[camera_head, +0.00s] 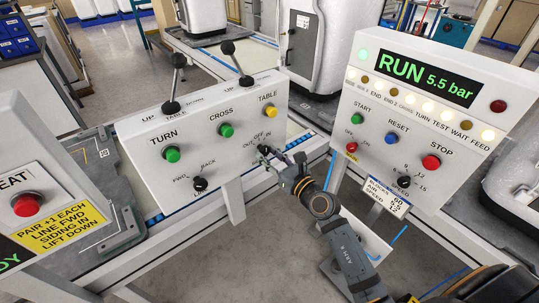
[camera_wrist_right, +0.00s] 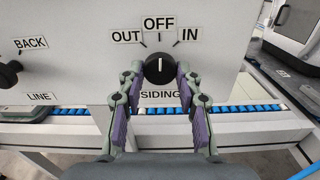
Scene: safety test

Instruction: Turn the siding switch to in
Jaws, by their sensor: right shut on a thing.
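The siding switch is a round black knob (camera_wrist_right: 159,70) on a white panel in the right wrist view. Labels OUT, OFF and IN stand above it and SIDING below. Its white pointer line stands upright, towards OFF. My right gripper (camera_wrist_right: 158,86) has its two purple-padded fingers on both sides of the knob, shut on it. In the head view my right gripper (camera_head: 273,156) reaches the lower right of the white control panel (camera_head: 190,135) and largely hides the knob there. My left gripper is not in view.
The black LINE knob (camera_head: 200,184) sits left of the siding switch. TURN, CROSS and TABLE buttons (camera_head: 226,130) and two upright levers (camera_head: 228,48) are above. A second panel (camera_head: 425,120) at the right reads RUN 5.5 bar. A red button (camera_head: 27,204) is at the left.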

